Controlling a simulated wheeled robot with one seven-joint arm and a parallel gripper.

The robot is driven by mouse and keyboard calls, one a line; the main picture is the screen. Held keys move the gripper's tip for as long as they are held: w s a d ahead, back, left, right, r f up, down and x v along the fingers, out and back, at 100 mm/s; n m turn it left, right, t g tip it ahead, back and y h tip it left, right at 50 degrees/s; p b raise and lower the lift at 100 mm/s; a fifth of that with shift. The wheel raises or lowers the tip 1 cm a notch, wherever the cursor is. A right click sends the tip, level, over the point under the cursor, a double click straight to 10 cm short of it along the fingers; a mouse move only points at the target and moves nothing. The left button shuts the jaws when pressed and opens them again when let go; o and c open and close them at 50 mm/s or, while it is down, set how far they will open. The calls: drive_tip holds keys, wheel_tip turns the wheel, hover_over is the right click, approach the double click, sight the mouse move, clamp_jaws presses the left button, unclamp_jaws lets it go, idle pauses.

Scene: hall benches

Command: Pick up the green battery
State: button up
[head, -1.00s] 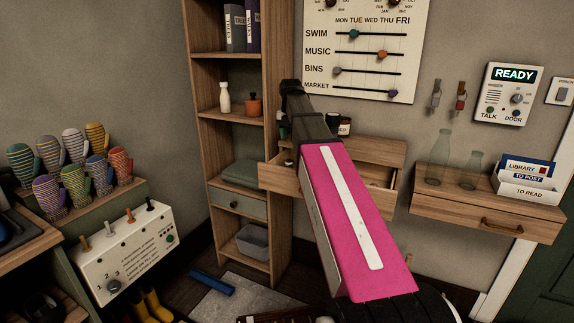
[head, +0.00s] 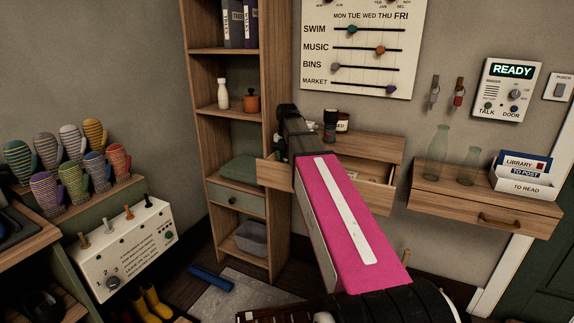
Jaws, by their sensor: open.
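I cannot make out a green battery in the head view. My gripper (head: 287,111) is at the far end of my pink arm, in front of the right side of the tall wooden shelf. It is seen from behind, and its fingertips are mostly hidden. Nothing shows held in it. An open wooden drawer (head: 273,174) sticks out of the wall unit behind my arm. My arm hides much of its inside, and small pale items show at its right part.
Small dark jars (head: 343,121) stand on the wall unit's top (head: 372,146). The tall shelf (head: 236,65) holds folders, a white bottle (head: 223,94) and an orange pot (head: 251,101). A right wall shelf (head: 470,201) carries glass bottles and a letter holder (head: 520,178).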

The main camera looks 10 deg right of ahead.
drive_tip(key=shift+f, duration=0.1)
drive_tip(key=c, duration=0.7)
drive_tip(key=shift+c, duration=0.2)
